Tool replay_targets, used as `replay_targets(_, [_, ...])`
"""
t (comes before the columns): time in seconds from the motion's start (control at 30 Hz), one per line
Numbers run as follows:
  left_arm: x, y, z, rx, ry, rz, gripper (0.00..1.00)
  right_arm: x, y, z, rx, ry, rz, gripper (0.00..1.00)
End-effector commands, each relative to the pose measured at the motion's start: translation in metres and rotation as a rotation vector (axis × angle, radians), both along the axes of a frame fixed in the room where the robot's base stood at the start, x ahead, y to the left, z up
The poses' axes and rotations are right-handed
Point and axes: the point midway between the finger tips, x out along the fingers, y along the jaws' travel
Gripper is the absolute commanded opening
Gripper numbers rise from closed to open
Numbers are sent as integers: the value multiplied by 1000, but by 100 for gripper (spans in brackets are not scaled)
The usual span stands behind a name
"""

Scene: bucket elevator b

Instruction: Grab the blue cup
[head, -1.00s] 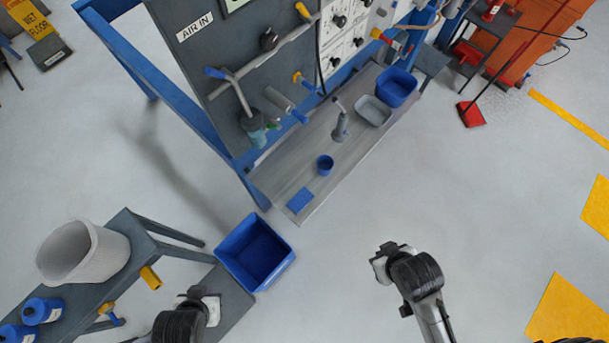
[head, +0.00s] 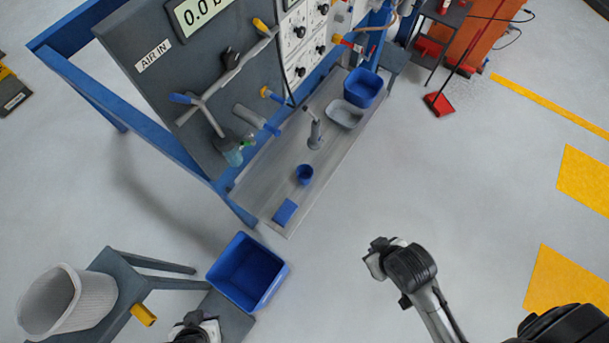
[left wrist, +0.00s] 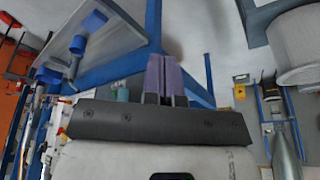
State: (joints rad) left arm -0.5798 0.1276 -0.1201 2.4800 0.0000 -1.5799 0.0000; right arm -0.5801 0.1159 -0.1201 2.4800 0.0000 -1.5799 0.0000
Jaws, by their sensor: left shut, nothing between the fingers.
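The small blue cup (head: 304,175) stands on the grey bench shelf (head: 278,211) of the panel stand, between a blue sponge-like block (head: 285,211) and a grey upright tool (head: 315,132). My left gripper (head: 196,322) is at the bottom edge of the head view, below the blue bin and well away from the cup. In the left wrist view its purple fingers (left wrist: 164,76) are shut and empty. I cannot pick out the cup for certain there. My right arm's end (head: 385,262) is over open floor, right of the shelf; its fingers are not clear.
A blue bin (head: 248,272) stands near the left gripper. A white basket (head: 68,302) rests on a dark bench (head: 115,280). A grey tray (head: 346,114) and blue tub (head: 363,88) sit farther along the shelf. Pipes and handles jut out above the shelf.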

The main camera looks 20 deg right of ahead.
Motion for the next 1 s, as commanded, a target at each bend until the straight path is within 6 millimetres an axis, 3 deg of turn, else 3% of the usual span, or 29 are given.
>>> replay_targets(0.47, [0,-1,0,-6,1,4,0,0,0,0,1,1,0,0])
replay_targets(1.0, [0,-3,0,-11,1,8,52,0,-3,0,-10,1,6,0])
